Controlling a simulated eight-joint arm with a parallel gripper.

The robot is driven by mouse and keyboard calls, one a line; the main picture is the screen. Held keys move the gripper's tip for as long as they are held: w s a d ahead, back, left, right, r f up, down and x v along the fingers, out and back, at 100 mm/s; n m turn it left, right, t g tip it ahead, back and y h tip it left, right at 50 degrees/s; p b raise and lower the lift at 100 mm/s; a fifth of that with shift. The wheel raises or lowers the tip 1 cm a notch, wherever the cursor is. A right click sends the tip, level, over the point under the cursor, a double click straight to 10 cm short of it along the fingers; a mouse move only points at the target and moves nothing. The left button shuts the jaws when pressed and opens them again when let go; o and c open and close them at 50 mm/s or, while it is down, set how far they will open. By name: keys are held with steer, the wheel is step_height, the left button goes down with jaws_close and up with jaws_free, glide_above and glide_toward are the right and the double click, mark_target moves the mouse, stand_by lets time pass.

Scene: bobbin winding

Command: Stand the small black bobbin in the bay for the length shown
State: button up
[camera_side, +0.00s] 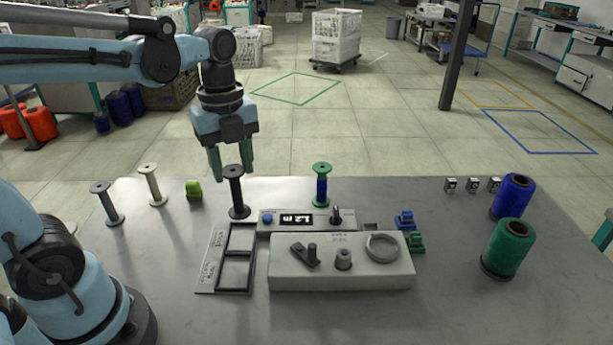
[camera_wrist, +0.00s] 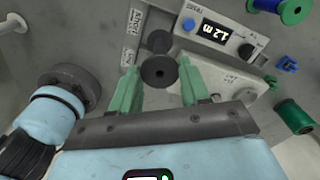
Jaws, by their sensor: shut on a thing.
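The small black bobbin (camera_side: 237,192) is upright between the fingertips of my gripper (camera_side: 231,168), just behind the bay rack. In the wrist view the bobbin (camera_wrist: 159,70) shows from above between the green fingers of my gripper (camera_wrist: 160,88). My gripper is shut on it near its top flange. Whether its base touches the table I cannot tell.
A grey bobbin (camera_side: 106,205), a cream bobbin (camera_side: 153,186) and a lime-green object (camera_side: 194,189) stand at left. A green bobbin with blue thread (camera_side: 321,186) stands behind the winder. Blue (camera_side: 513,196) and green (camera_side: 505,246) thread cones are at right. Front left table is clear.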

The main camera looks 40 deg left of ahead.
steer(key=shift+s+a+f, duration=0.2)
steer(key=shift+f, duration=0.2)
glide_above(237, 211)
steer(key=shift+w+a+f, duration=0.1)
steer(key=shift+a+f, duration=0.1)
steer(key=shift+f, duration=0.85)
steer(key=shift+w+a+f, duration=0.1)
steer(key=shift+a+f, duration=0.05)
steer(key=shift+f, duration=0.9)
steer(key=shift+f, duration=0.9)
steer(key=o, duration=0.9)
steer(key=shift+r, duration=0.1)
steer(key=shift+r, duration=3.4)
